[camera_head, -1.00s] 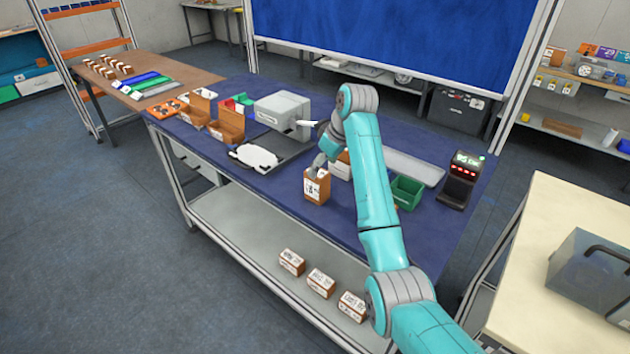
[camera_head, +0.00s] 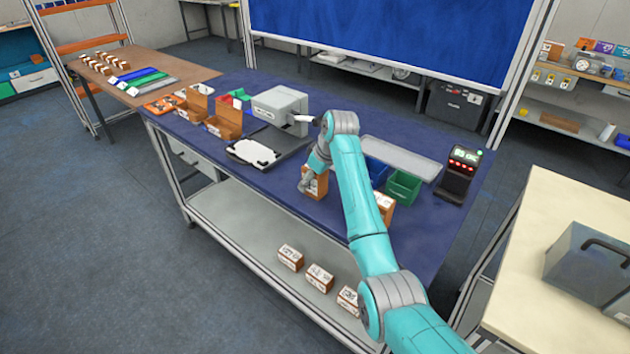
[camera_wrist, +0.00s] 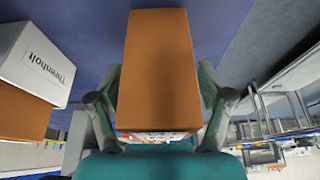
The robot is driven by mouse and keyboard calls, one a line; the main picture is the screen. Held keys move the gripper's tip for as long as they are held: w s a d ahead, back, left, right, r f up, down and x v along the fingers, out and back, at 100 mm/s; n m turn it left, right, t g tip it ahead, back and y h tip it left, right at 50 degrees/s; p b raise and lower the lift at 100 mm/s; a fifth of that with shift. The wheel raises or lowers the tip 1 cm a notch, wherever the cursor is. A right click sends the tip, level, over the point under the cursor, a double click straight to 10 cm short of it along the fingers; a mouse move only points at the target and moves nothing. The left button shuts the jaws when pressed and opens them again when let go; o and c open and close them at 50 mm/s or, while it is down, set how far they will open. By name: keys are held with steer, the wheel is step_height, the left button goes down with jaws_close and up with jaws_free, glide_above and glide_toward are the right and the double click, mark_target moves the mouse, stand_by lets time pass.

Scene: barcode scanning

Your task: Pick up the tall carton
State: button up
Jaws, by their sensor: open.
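The tall carton (camera_head: 320,185) is brown with a white label and stands upright near the front of the blue bench top. My gripper (camera_head: 309,180) is down at it, partly covering it in the head view. In the wrist view the brown carton (camera_wrist: 158,50) fills the middle, and my gripper (camera_wrist: 158,90) has one finger on each side of it. The fingers are open, with narrow gaps beside the carton. The carton's far side and most of its label are hidden.
A white-and-brown carton marked Threnholt (camera_wrist: 38,62) is close on the left in the wrist view. In the head view another carton (camera_head: 384,205) sits beside my arm, near a green bin (camera_head: 403,187). A grey machine (camera_head: 280,103) and a white plate (camera_head: 255,152) lie left.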

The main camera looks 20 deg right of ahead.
steer(key=c, duration=1.3)
steer(key=shift+r, duration=0.1)
